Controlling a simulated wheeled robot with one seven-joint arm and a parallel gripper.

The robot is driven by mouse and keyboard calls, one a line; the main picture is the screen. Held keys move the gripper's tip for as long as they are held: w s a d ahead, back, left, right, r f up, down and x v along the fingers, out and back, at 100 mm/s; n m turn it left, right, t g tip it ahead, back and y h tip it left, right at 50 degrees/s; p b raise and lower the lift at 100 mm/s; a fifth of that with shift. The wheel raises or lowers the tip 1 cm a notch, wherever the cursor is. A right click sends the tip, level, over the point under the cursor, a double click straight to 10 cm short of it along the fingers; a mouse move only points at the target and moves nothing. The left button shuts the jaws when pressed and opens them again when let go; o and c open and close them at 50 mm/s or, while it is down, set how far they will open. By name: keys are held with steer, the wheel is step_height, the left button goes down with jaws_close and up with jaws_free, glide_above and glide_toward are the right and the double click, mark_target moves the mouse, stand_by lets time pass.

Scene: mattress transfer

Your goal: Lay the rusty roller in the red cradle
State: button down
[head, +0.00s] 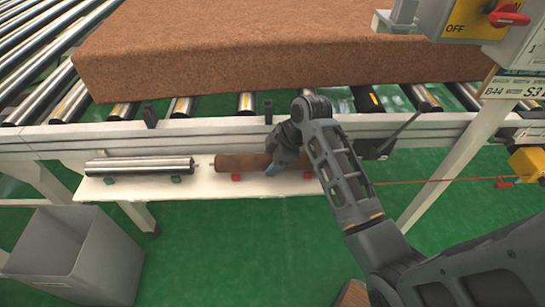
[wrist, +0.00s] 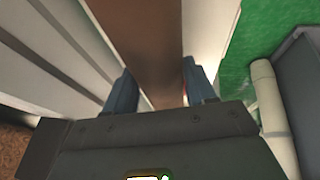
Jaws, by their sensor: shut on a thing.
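The rusty roller (head: 240,162) is a brown cylinder lying lengthwise over the white shelf below the conveyor. My gripper (head: 283,160) is shut on it, right of its visible middle. In the wrist view the brown roller (wrist: 150,35) runs between the two fingers of my gripper (wrist: 161,92). The red cradle (head: 236,177) shows as small red blocks at the roller's underside. I cannot tell whether the roller rests fully in it. My arm and gripper hide part of the roller's right end.
A shiny steel roller (head: 139,166) lies to the left on green supports (head: 109,180). A grey bin (head: 75,255) stands on the green floor at lower left. A large brown mattress (head: 230,45) lies on the roller conveyor above. The white conveyor rail (head: 90,140) runs just behind the shelf.

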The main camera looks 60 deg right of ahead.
steer(key=shift+c, duration=1.4)
jaws_free()
steer(key=shift+f, duration=0.1)
steer(key=shift+p+v, duration=0.3)
steer(key=shift+v, duration=3.65)
steer(key=shift+s, duration=0.1)
